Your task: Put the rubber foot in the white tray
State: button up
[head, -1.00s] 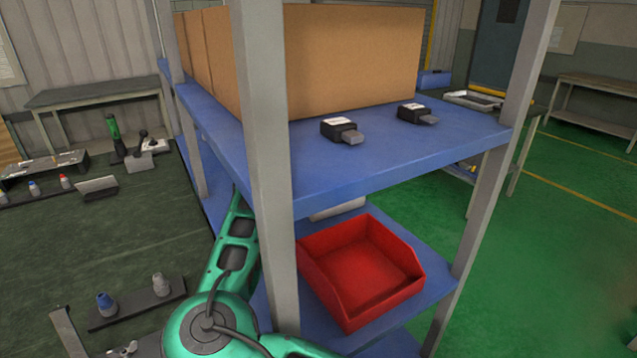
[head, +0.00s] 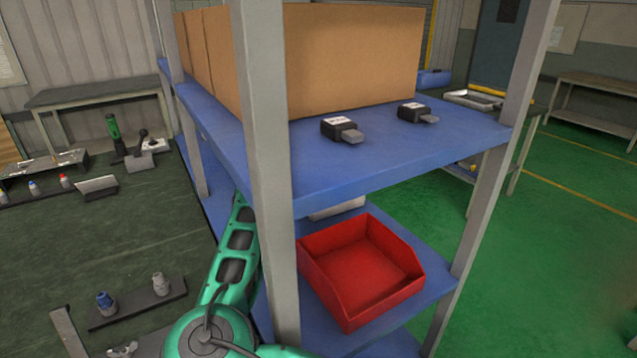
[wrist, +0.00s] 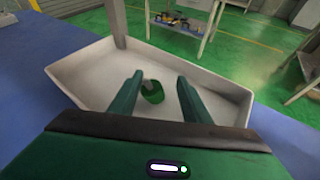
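The white tray (wrist: 85,75) fills the middle of the wrist view. Only a pale sliver of it (head: 338,209) shows in the head view, under the upper shelf. A small rounded green piece with a greyish part (wrist: 153,92) lies on the tray floor; it looks like the rubber foot, but it is too small to be sure. My gripper (wrist: 160,78) is over the tray, its two green fingers apart. The green piece appears between and beyond the fingers, with clear gaps to both. My gripper is hidden behind the shelf in the head view.
A red bin (head: 362,275) stands on the lower blue shelf in front of the white tray. The upper shelf (head: 400,160) holds cardboard boxes (head: 350,60) and two black connectors (head: 342,129). A grey post (head: 268,180) stands close beside my arm.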

jog(key=v, duration=1.1)
jog(key=shift+s+a+r, duration=0.15)
jog(key=shift+s, duration=0.05)
